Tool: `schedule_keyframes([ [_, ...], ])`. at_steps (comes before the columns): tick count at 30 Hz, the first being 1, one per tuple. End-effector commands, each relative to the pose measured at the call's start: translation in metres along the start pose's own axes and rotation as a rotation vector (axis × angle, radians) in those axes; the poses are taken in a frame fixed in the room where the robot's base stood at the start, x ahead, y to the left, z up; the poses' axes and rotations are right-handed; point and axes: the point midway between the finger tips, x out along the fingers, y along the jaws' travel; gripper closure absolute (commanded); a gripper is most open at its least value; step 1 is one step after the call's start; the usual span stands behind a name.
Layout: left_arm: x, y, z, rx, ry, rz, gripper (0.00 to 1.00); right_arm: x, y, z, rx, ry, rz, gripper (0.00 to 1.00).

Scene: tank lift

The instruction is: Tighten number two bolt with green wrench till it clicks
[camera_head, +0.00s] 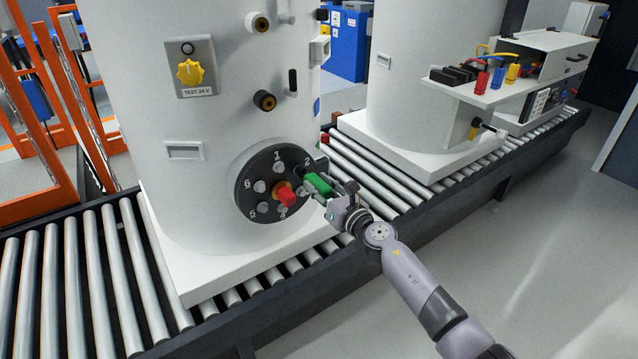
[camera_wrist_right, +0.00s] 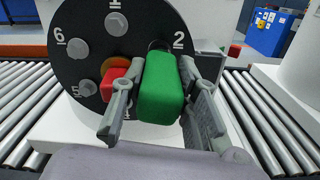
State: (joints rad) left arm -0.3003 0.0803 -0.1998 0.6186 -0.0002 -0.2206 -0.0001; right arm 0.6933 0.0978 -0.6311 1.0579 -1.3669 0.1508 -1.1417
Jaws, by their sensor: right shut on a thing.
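The dark round flange (camera_head: 262,194) with numbered bolts and a red and orange knob (camera_head: 285,195) at its centre sits low on the white tank. The green wrench (camera_head: 319,184) is held by my right gripper (camera_head: 334,190), at the flange's right side by the number 2. In the right wrist view the green wrench (camera_wrist_right: 160,88) lies between the two fingers of my right gripper (camera_wrist_right: 155,100). Its far end points at the flange just below the 2. The number two bolt is hidden behind the wrench, so I cannot tell how they engage. My left gripper is not in view.
The white tank (camera_head: 210,130) stands on a roller conveyor (camera_head: 85,270). It carries a yellow switch (camera_head: 190,72) and several fittings. A second tank (camera_head: 415,90) and a bench with plugs (camera_head: 510,75) stand to the right. An orange frame (camera_head: 25,198) is at left. The floor at right is clear.

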Motion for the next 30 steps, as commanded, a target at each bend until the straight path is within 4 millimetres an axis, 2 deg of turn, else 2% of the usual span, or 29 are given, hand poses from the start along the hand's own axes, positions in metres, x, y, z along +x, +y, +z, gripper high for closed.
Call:
schedule_keyframes([
  [4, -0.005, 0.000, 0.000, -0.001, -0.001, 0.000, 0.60, -0.006, 0.001, 0.004, -0.011, -0.004, 0.002, 1.00],
  [15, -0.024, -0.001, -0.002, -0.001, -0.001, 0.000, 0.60, -0.043, 0.001, 0.003, -0.017, -0.003, 0.002, 1.00],
  [23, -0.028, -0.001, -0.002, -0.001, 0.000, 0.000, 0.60, -0.054, 0.001, 0.002, -0.018, -0.004, 0.002, 1.00],
  [30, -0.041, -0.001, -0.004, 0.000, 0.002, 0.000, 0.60, -0.087, 0.001, 0.002, -0.019, -0.002, 0.001, 1.00],
])
